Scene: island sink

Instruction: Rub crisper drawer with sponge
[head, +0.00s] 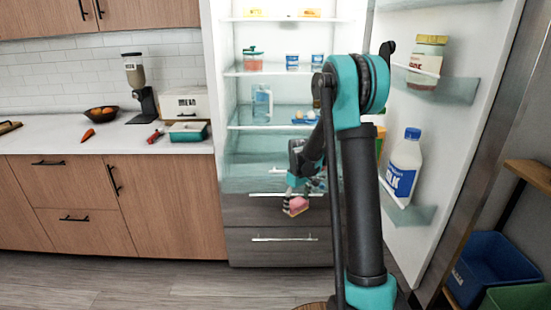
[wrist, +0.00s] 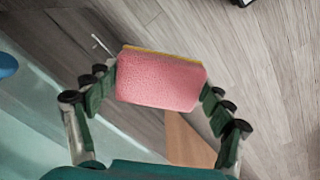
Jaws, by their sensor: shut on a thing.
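A pink sponge (wrist: 162,82) with a thin yellow layer along one edge is clamped between the two fingers of my gripper (wrist: 158,88). In the head view the sponge (head: 296,206) hangs low in front of the open fridge. My gripper (head: 294,196) is above it, beside the grey drawer fronts. The clear crisper drawer (head: 255,178) is at the bottom of the fridge interior, above the grey drawers, and looks closed. The sponge appears lower than the crisper; I cannot tell whether it touches any surface. My arm hides the right part of the crisper.
The fridge door (head: 455,75) stands open at right, with a milk jug (head: 405,165) and a jar (head: 427,60) on its shelves. A counter (head: 100,137) is at left. Blue (head: 490,262) and green bins stand at far right. The floor at left is clear.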

